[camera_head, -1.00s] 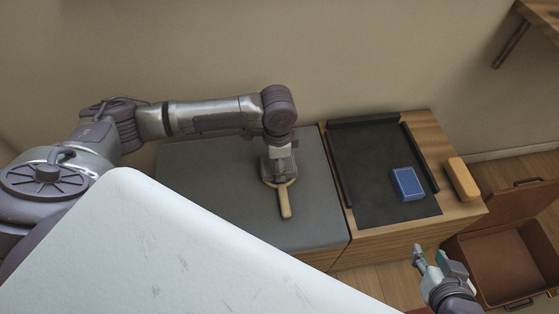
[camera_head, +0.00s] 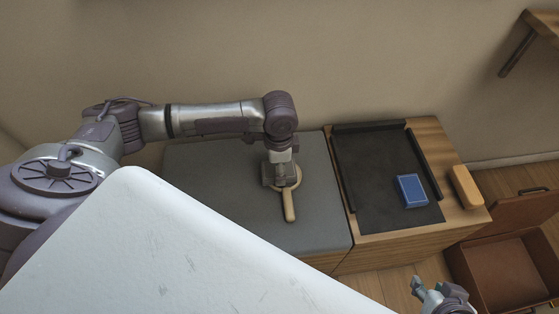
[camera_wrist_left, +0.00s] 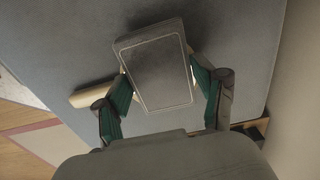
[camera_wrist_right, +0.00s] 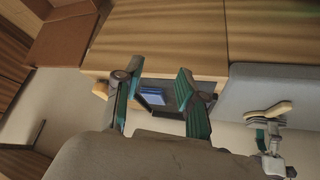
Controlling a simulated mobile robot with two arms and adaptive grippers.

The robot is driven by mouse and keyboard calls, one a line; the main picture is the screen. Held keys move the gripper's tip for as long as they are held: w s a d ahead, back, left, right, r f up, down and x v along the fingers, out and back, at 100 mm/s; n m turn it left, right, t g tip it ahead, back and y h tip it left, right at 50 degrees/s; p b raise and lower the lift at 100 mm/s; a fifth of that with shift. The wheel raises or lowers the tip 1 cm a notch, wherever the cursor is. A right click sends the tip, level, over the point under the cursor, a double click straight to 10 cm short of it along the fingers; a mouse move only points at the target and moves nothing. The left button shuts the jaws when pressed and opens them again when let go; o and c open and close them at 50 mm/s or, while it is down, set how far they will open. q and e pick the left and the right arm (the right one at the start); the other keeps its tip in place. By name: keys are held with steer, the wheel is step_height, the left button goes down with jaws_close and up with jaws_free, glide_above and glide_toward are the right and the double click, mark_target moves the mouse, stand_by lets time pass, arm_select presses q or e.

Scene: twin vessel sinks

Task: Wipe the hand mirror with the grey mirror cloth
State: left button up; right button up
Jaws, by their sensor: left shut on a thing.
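The hand mirror lies on the grey top at the left; its tan handle (camera_head: 289,206) points toward me, and part of its round rim shows beside my left gripper (camera_head: 280,180). That gripper points down over the mirror's face and hides most of it. In the left wrist view it is shut on the grey mirror cloth (camera_wrist_left: 155,70), a flat rectangular pad with a pale border line. The mirror's handle (camera_wrist_left: 92,94) sticks out behind the cloth there. I cannot tell if cloth and glass touch. My right gripper (camera_head: 440,290) is open and empty, low at the right.
A black tray (camera_head: 375,172) with a blue box (camera_head: 411,190) on it sits on the wooden top. A tan block (camera_head: 464,187) lies by the right edge. A brown open case (camera_head: 505,270) stands on the floor at right. A white panel (camera_head: 150,255) blocks the lower left.

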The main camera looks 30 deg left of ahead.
arm_select(q)
steer(key=shift+d, duration=0.1)
steer(key=shift+w+d, duration=0.1)
steer(key=shift+w, duration=0.05)
steer(key=shift+w+d+p, duration=0.4)
steer(key=shift+w+d, duration=0.2)
steer(key=shift+d, duration=0.2)
arm_select(e)
steer(key=shift+s+d+f+g+h, duration=0.1)
steer(key=shift+s+d+f+g, duration=0.2)
steer(key=shift+s, duration=0.4)
steer(key=shift+s+f+g+h, duration=0.1)
steer(key=shift+s+g, duration=0.35)
steer(key=shift+s, duration=0.2)
steer(key=shift+s+d+f+g+h, duration=0.1)
steer(key=shift+s+d+f+g, duration=0.2)
steer(key=shift+s, duration=0.4)
steer(key=shift+a+r, duration=0.15)
